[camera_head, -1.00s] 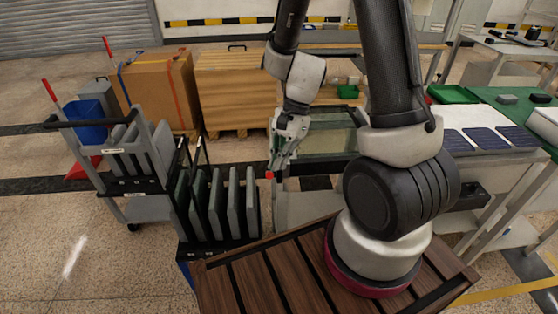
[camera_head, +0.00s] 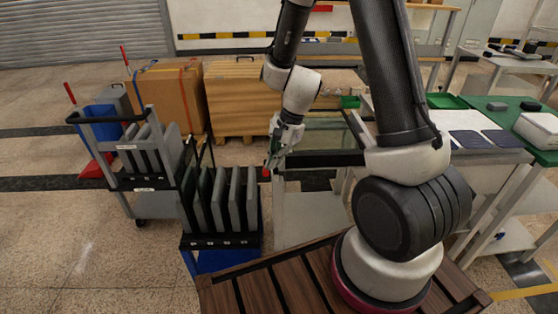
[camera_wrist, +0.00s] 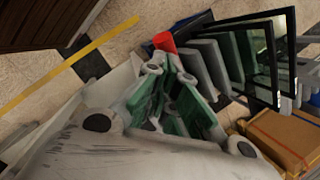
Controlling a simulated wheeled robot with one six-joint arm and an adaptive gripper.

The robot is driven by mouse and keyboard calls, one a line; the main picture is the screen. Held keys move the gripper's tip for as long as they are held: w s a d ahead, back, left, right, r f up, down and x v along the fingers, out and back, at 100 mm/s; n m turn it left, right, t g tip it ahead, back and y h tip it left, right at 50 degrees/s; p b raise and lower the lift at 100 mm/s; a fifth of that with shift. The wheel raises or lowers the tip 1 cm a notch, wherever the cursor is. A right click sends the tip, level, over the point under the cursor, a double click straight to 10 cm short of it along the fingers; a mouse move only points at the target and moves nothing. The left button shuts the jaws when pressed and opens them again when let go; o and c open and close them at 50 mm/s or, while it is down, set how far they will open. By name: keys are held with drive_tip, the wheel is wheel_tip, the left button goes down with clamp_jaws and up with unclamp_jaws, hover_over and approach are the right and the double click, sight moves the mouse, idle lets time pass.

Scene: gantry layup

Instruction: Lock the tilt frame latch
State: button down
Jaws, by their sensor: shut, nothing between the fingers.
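The tilt frame (camera_head: 322,140) is a pale table with a dark-edged glass top, behind and right of my gripper in the head view. A red knob (camera_head: 266,172), which looks like the latch handle, shows at the frame's left front corner. It also shows in the wrist view (camera_wrist: 165,42), just beyond the fingertips. My gripper (camera_head: 273,160) points down at the knob with its fingers closed together, nothing between them. In the wrist view the fingers (camera_wrist: 168,66) end close beside the knob; I cannot tell whether they touch it. The latch body is hidden.
A rack of upright grey and green panels (camera_head: 222,205) stands close left of my gripper. A grey cart (camera_head: 150,205) is further left. Wooden crates (camera_head: 235,95) stand behind. A table with dark panels (camera_head: 470,140) is at right. Floor at lower left is clear.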

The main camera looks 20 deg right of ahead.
drive_tip(key=shift+s+a+f, duration=0.1)
drive_tip(key=shift+s+f, duration=0.15)
drive_tip(key=shift+f, duration=0.05)
drive_tip(key=shift+w+d+r, duration=0.25)
drive_tip(key=shift+w+r, duration=0.1)
drive_tip(key=shift+w, duration=0.35)
drive_tip(key=s+d+r, duration=0.2)
drive_tip(key=r, duration=0.4)
drive_tip(key=s+d+r, duration=0.2)
drive_tip(key=r, duration=0.4)
drive_tip(key=shift+s, duration=0.4)
